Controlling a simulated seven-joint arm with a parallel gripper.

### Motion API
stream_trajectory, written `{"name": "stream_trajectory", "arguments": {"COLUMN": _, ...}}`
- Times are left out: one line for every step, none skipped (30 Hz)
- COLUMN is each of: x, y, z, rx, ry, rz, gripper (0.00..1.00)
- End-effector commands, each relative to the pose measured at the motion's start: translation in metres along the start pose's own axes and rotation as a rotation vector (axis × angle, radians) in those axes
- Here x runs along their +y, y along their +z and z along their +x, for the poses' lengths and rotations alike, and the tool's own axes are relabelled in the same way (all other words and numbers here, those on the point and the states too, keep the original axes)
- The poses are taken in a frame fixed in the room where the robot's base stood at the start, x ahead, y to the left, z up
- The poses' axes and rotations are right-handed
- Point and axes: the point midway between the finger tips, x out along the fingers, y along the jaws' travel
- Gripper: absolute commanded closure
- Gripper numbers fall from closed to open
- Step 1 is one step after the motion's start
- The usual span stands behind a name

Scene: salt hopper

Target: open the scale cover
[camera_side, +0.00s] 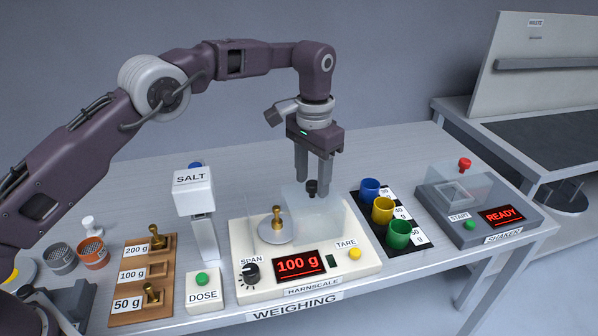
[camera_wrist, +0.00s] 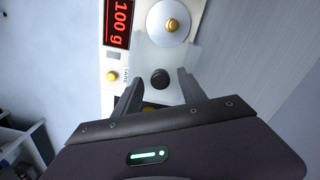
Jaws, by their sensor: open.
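The scale (camera_side: 350,268) is a cream box whose red display (camera_side: 297,263) reads 100 g. Its clear cover (camera_side: 325,220) stands over the right part of the scale, with a black knob (camera_side: 312,187) on top. The round pan (camera_side: 270,238) lies mostly to the left of the cover and holds a brass weight (camera_side: 277,217). My gripper (camera_side: 312,192) is open above the cover, fingers pointing down on either side of the knob. In the wrist view the knob (camera_wrist: 160,79) shows between the open fingertips (camera_wrist: 160,80); contact cannot be told.
A salt dispenser (camera_side: 194,195) stands left of the scale, and a wooden weight rack (camera_side: 140,277) lies farther left. Blue, yellow and green cups (camera_side: 383,210) stand close on the right. The shaker (camera_side: 480,215), reading READY, is beyond them. The table behind the scale is clear.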

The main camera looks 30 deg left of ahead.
Motion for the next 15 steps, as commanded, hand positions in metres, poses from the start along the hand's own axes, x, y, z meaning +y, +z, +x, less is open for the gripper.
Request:
{"name": "stream_trajectory", "arguments": {"x": 0.0, "y": 0.0, "z": 0.0, "rx": -0.001, "ry": 0.0, "rz": 0.0, "gripper": 0.52}}
{"name": "stream_trajectory", "arguments": {"x": 0.0, "y": 0.0, "z": 0.0, "rx": -0.001, "ry": 0.0, "rz": 0.0, "gripper": 0.52}}
{"name": "stream_trajectory", "arguments": {"x": 0.0, "y": 0.0, "z": 0.0, "rx": -0.001, "ry": 0.0, "rz": 0.0, "gripper": 0.52}}
{"name": "stream_trajectory", "arguments": {"x": 0.0, "y": 0.0, "z": 0.0, "rx": -0.001, "ry": 0.0, "rz": 0.0, "gripper": 0.52}}
{"name": "stream_trajectory", "arguments": {"x": 0.0, "y": 0.0, "z": 0.0, "rx": -0.001, "ry": 0.0, "rz": 0.0, "gripper": 0.52}}
{"name": "stream_trajectory", "arguments": {"x": -0.001, "y": 0.001, "z": 0.0, "rx": -0.001, "ry": 0.0, "rz": 0.0, "gripper": 0.52}}
{"name": "stream_trajectory", "arguments": {"x": -0.001, "y": 0.002, "z": 0.0, "rx": 0.0, "ry": 0.0, "rz": -0.001, "gripper": 0.52}}
{"name": "stream_trajectory", "arguments": {"x": -0.002, "y": 0.003, "z": -0.001, "rx": -0.001, "ry": 0.001, "rz": -0.002, "gripper": 0.52}}
{"name": "stream_trajectory", "arguments": {"x": -0.004, "y": 0.006, "z": -0.001, "rx": -0.003, "ry": 0.001, "rz": -0.003, "gripper": 0.52}}
{"name": "stream_trajectory", "arguments": {"x": -0.006, "y": 0.009, "z": -0.001, "rx": -0.002, "ry": 0.002, "rz": -0.004, "gripper": 0.52}}
{"name": "stream_trajectory", "arguments": {"x": -0.008, "y": 0.013, "z": -0.001, "rx": -0.003, "ry": 0.002, "rz": -0.005, "gripper": 0.52}}
{"name": "stream_trajectory", "arguments": {"x": -0.011, "y": 0.018, "z": -0.002, "rx": -0.003, "ry": 0.002, "rz": -0.006, "gripper": 0.52}}
{"name": "stream_trajectory", "arguments": {"x": -0.014, "y": 0.024, "z": -0.001, "rx": -0.003, "ry": 0.002, "rz": -0.006, "gripper": 0.52}}
{"name": "stream_trajectory", "arguments": {"x": -0.016, "y": 0.029, "z": -0.001, "rx": -0.003, "ry": 0.002, "rz": -0.005, "gripper": 0.52}}
{"name": "stream_trajectory", "arguments": {"x": -0.019, "y": 0.036, "z": -0.001, "rx": -0.003, "ry": 0.002, "rz": -0.004, "gripper": 0.52}}
